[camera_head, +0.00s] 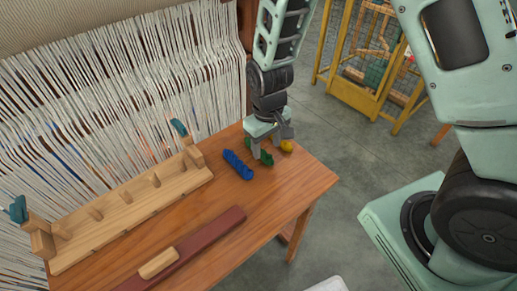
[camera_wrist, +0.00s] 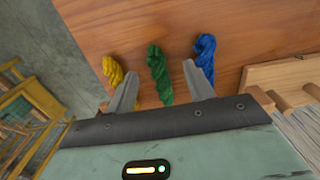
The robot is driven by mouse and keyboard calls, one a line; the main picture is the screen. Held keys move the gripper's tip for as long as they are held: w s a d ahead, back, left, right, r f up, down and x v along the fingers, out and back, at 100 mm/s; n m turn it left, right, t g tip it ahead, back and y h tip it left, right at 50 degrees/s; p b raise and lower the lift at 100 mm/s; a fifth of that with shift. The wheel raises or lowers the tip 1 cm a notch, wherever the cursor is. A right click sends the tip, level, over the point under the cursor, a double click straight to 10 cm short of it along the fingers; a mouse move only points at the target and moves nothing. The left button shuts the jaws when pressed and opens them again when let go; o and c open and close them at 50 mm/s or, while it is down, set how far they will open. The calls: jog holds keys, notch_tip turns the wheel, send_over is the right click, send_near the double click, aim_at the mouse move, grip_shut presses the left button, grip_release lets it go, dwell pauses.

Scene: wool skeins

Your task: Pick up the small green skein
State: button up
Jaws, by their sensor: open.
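The small green skein (camera_wrist: 159,72) lies on the wooden table, between a yellow skein and a blue skein. In the wrist view it shows between the two fingers of my gripper (camera_wrist: 160,82), which is open and empty. In the head view my gripper (camera_head: 261,154) points down over the far right part of the table. There the green skein (camera_head: 267,159) is partly hidden by the fingers. I cannot tell how high the fingertips are above the table.
The blue skein (camera_head: 238,164) lies left of my gripper and the yellow skein (camera_head: 286,146) to its right. A wooden peg rack (camera_head: 130,215) and a dark red bar (camera_head: 190,249) lie on the table (camera_head: 275,207). A loom with white threads (camera_head: 120,90) stands behind.

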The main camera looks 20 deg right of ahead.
aim_at(268, 155)
jog(key=shift+w+d+f+p, duration=0.15)
jog(key=shift+f+p, duration=0.2)
jog(key=shift+f, duration=0.9)
jog(key=shift+d+f+p, duration=0.15)
jog(key=shift+f+p, duration=0.15)
jog(key=shift+f, duration=0.95)
jog(key=c, duration=1)
